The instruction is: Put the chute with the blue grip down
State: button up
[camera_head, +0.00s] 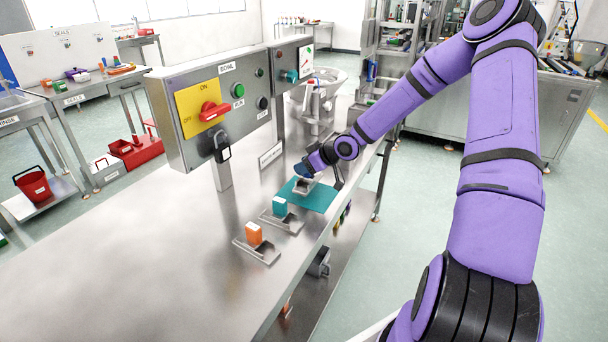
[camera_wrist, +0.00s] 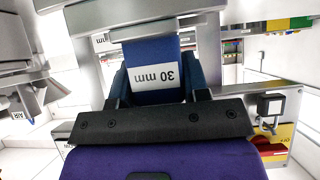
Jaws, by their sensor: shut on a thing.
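The chute with the blue grip (camera_head: 302,186) is at my gripper (camera_head: 308,168), over the teal mat (camera_head: 322,197) near the table's right edge. I cannot tell whether its metal touches the mat. In the wrist view its blue grip (camera_wrist: 150,52), with an upside-down "30 mm" label, sits between the two fingers of my gripper (camera_wrist: 157,88). The fingers are shut on it. In the head view my gripper hides most of the blue grip.
A chute with a teal grip (camera_head: 280,206) and one with an orange grip (camera_head: 254,236) stand on the steel table (camera_head: 165,245) nearer the camera. The bowl control box (camera_head: 205,110) rises to the left. A steel bowl (camera_head: 328,80) stands behind. The table's near left is clear.

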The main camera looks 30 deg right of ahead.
jog(key=shift+w+f, duration=0.1)
jog(key=shift+f, duration=1.65)
jog(key=shift+f, duration=0.1)
jog(key=o, duration=1.1)
jog(key=shift+c, duration=0.2)
